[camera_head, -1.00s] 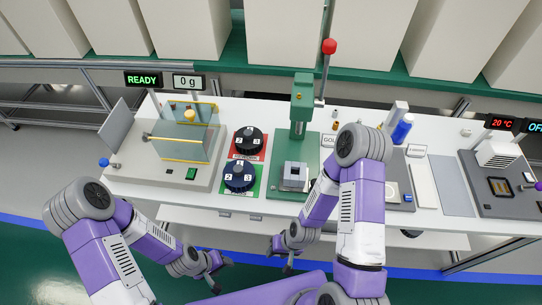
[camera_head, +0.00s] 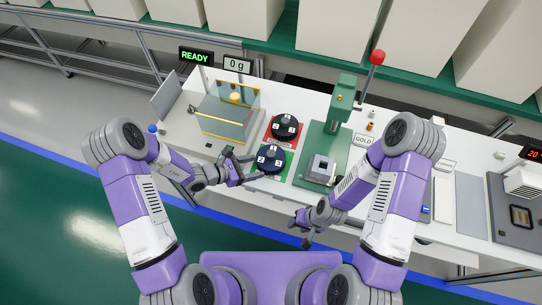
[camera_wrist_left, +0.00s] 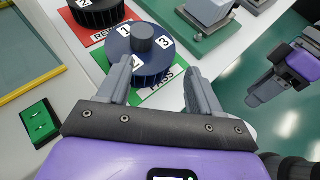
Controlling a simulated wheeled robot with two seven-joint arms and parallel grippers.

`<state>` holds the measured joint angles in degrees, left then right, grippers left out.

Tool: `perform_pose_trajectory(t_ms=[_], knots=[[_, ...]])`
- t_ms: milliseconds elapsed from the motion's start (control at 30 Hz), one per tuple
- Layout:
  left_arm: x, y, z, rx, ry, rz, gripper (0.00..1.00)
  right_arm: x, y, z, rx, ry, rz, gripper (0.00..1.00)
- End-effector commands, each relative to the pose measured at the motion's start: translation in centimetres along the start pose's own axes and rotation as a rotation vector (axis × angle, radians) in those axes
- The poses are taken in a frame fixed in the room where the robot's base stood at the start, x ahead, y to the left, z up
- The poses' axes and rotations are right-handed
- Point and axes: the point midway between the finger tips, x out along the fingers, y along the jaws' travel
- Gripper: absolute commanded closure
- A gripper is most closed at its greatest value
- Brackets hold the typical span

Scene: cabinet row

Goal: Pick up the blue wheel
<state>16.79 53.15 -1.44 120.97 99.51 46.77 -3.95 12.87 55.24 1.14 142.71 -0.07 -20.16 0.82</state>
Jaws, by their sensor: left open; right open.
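The blue wheel (camera_head: 271,159) is a dark blue ribbed disc with numbered white labels and a round grey hub on top. It sits on the green "PASS" card on the white table. In the left wrist view the blue wheel (camera_wrist_left: 145,52) lies just beyond my left gripper's fingertips. My left gripper (camera_head: 240,163) is open and empty, at the table's front edge, to the left of the wheel. In the left wrist view its two fingers (camera_wrist_left: 155,75) stand apart, with the "PASS" card between them. My right gripper (camera_head: 301,231) is open, low in front of the table.
A black wheel (camera_head: 286,126) on a red card stands behind the blue one. A glass-walled scale (camera_head: 228,112) is to the left, with a green button box (camera_wrist_left: 39,122) near my left gripper. A green press (camera_head: 325,150) stands to the right.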

Motion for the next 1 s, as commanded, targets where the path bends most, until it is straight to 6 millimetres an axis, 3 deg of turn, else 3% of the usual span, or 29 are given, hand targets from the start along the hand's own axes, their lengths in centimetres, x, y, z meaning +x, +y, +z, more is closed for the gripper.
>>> perform_pose_trajectory(t_ms=[100, 200, 700, 1000], knots=[[-0.3, 1.9, 1.2, -0.034, -0.043, 0.068, 0.35, -0.4, -0.1, 0.0, 0.000, 0.000, 0.000, 0.57], [0.4, 2.5, 1.4, -0.044, -0.055, 0.087, 0.35, -0.3, -0.1, 0.0, 0.000, 0.000, 0.000, 0.57], [6.8, 2.8, 1.8, -0.043, -0.054, 0.085, 0.35, 0.2, 0.1, 0.0, 0.000, 0.000, 0.000, 0.57], [7.1, 2.8, 1.9, -0.044, -0.053, 0.086, 0.37, 0.2, 0.1, 0.0, 0.000, 0.000, 0.000, 0.57]])
